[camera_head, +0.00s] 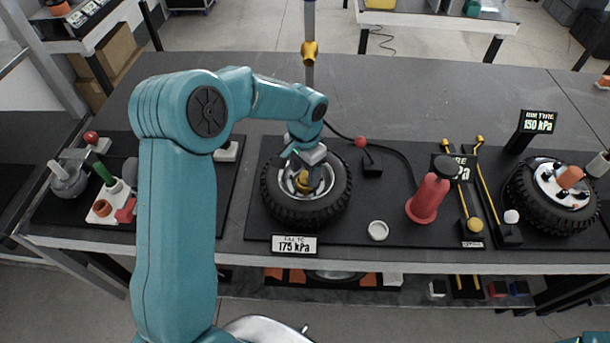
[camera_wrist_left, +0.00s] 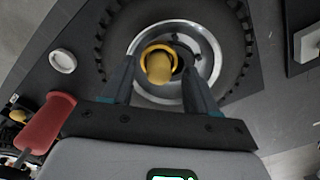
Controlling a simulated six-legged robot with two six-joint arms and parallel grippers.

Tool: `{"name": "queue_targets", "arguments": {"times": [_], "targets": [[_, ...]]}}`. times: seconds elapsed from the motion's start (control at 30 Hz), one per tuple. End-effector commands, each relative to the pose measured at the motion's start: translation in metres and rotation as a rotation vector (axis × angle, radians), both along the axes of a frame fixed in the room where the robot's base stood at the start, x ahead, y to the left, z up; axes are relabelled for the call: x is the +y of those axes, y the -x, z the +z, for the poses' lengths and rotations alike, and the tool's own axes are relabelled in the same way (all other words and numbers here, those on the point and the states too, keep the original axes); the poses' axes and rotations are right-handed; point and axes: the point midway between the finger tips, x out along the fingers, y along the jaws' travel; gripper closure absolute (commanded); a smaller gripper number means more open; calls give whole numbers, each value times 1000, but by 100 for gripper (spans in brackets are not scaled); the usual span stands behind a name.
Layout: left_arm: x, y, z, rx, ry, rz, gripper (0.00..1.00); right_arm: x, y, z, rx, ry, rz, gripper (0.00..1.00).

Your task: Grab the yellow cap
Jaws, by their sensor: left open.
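The yellow cap (camera_wrist_left: 159,66) sits at the hub of the left tyre, inside the silver rim, and shows small in the head view (camera_head: 304,180). The tyre (camera_head: 318,212) lies flat on a black mat behind the 175 kPa sign. My left gripper (camera_head: 303,168) reaches down over the wheel from above. In the left wrist view its two fingers (camera_wrist_left: 160,85) are apart, one on each side of the cap, with nothing held. I cannot tell how high the fingertips are above the cap. My right gripper does not show.
A white round cap (camera_head: 378,230) and a red cylinder (camera_head: 428,197) stand right of the tyre. A black hose (camera_head: 398,158) curves behind them. A second tyre (camera_head: 535,210) is at the far right. The grey table behind the mats is mostly clear.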

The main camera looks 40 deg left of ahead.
Motion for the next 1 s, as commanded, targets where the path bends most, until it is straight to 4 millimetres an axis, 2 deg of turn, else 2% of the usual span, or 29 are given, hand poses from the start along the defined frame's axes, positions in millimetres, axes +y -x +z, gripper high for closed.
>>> {"name": "queue_targets", "arguments": {"times": [0.1, 0.3, 0.43, 0.5, 0.83, 1.0], "targets": [[0, 0, -8, 0, 1, 0, 42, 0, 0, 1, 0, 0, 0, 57], [0, 0, -9, -1, 0, 0, 42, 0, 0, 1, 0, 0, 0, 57], [0, 0, -8, -1, 0, 0, 84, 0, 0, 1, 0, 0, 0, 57], [0, 0, -8, -1, 0, 0, 100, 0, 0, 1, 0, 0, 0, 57], [0, -1, -6, -1, 0, 0, 100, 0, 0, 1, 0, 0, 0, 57], [0, -1, 10, -3, -1, 0, 100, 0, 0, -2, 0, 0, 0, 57]]}}
